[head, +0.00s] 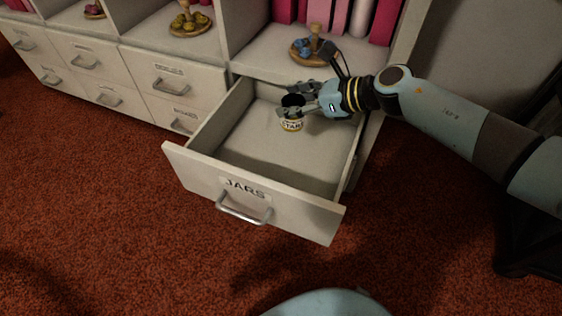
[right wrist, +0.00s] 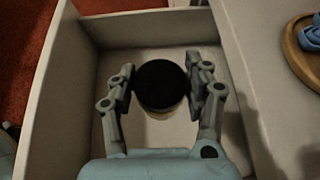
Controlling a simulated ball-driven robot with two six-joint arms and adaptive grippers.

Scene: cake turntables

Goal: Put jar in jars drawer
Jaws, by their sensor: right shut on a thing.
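The jar (head: 291,123) has a dark lid and a pale label with dark lettering. My right gripper (head: 300,106) is shut on it, inside the outline of the open drawer marked JARS (head: 190,161), toward its back. In the right wrist view the jar's round black lid (right wrist: 161,85) sits between the two fingers of the gripper (right wrist: 163,84), with a pale yellowish side below. The drawer walls (right wrist: 62,60) surround it there. I cannot tell whether the jar touches the drawer floor. My left gripper is not in view.
The cabinet has several closed labelled drawers (head: 172,84) to the left. Shelves above hold wooden turntables (head: 190,28) with small items, one of them (head: 300,58) just behind the open drawer, and pink books (head: 330,15). The front part of the drawer floor is bare. Red carpet (head: 110,220) lies clear in front.

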